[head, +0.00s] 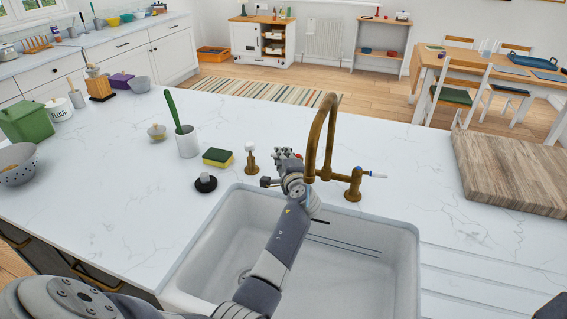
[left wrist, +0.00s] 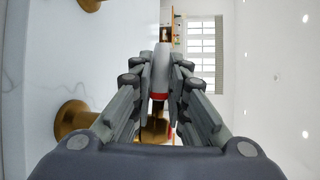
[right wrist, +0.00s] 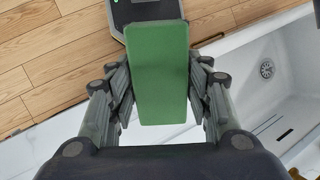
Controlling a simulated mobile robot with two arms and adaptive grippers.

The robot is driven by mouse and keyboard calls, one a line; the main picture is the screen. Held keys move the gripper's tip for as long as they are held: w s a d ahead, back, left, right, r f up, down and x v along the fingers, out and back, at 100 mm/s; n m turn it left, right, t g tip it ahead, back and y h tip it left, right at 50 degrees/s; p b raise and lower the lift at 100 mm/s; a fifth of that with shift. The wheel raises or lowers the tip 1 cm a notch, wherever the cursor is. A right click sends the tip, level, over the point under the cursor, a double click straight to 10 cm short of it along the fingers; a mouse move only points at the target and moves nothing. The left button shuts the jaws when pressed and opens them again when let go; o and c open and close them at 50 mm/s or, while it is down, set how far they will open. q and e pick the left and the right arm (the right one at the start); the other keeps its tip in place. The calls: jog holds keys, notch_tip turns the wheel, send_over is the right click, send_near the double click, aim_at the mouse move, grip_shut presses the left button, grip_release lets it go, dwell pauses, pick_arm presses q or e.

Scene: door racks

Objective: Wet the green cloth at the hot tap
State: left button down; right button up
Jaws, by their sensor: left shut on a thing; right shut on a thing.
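My left gripper (head: 290,160) is at the brass tap behind the sink. In the left wrist view its fingers (left wrist: 160,88) are closed on the hot tap's pale lever (left wrist: 160,85), which has a red band. The curved brass spout (head: 329,125) rises just right of the gripper, over the sink's back edge. The cold lever (head: 376,175) with a blue band is free on the right. My right gripper (right wrist: 160,85) is shut on the green cloth (right wrist: 158,70), a flat rectangle, apart from the spout. The cloth is not visible in the head view.
The white sink (head: 403,255) looks empty. A yellow-green sponge (head: 217,158), a black plug (head: 205,183) and a white pot with a green brush (head: 187,142) stand left of the tap. A wooden board (head: 510,170) lies at right. The counter between is clear.

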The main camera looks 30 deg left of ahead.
pick_arm(q)
jog(key=shift+s+d+f+n+g+y+b, duration=0.2)
jog(key=shift+n+g+y+b, duration=0.3)
jog(key=shift+b, duration=0.25)
pick_arm(e)
notch_tip(320, 180, down, 2)
jog(key=shift+f, duration=0.25)
pick_arm(q)
jog(key=shift+a+r, duration=0.1)
pick_arm(e)
jog(key=shift+f, duration=0.2)
pick_arm(q)
jog(key=c, duration=1.5)
grip_release()
jog(key=shift+c, duration=0.2)
jog(key=shift+r, duration=0.1)
pick_arm(e)
jog(key=shift+r, duration=0.1)
